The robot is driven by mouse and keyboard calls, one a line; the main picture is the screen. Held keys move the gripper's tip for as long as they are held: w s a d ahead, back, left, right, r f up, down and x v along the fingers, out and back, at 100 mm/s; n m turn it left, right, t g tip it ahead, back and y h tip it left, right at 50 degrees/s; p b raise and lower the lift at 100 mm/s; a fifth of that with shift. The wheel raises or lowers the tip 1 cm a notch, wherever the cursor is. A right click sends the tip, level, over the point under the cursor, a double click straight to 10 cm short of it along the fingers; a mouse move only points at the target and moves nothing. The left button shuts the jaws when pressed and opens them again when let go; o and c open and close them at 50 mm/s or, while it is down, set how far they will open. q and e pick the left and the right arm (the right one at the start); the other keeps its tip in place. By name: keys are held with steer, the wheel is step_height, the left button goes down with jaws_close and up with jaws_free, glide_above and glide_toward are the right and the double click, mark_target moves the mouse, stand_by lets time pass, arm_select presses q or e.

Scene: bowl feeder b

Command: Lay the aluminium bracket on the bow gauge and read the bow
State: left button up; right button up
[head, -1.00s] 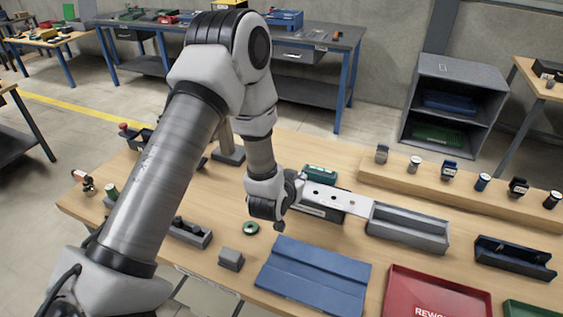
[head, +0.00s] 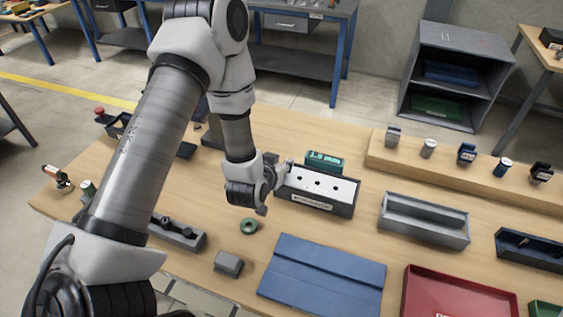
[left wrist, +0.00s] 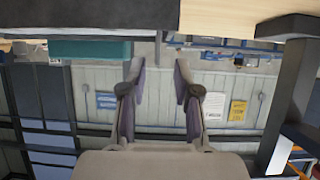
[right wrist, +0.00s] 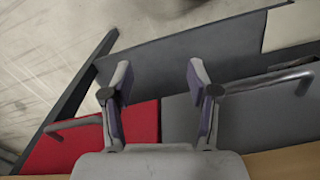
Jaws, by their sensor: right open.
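The pale aluminium bracket (head: 327,185), a flat plate with dark holes, lies along the top of the dark bow gauge (head: 340,208) in the head view. The gauge's green display (head: 324,158) stands behind it, reading about 1.5 or 1.8 mm; the middle digit is unclear. My left gripper (head: 272,185) is just off the gauge's left end. In the left wrist view its fingers (left wrist: 160,65) stand apart with nothing between them, and the green display (left wrist: 90,49) shows upside down. My right gripper (right wrist: 157,75) is open and empty in the right wrist view, away from the gauge.
A grey tray (head: 424,222) stands right of the gauge. A raised wooden shelf (head: 440,168) is at back right.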

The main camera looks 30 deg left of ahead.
arm_select(q)
steer(key=shift+w+d, duration=0.1)
steer(key=p+v, duration=1)
steer(key=v, duration=0.2)
steer(key=shift+p, duration=0.3)
steer(key=shift+w+f, duration=0.1)
steer(key=shift+w, duration=0.05)
steer(key=shift+o, duration=0.2)
stand_by(2.1)
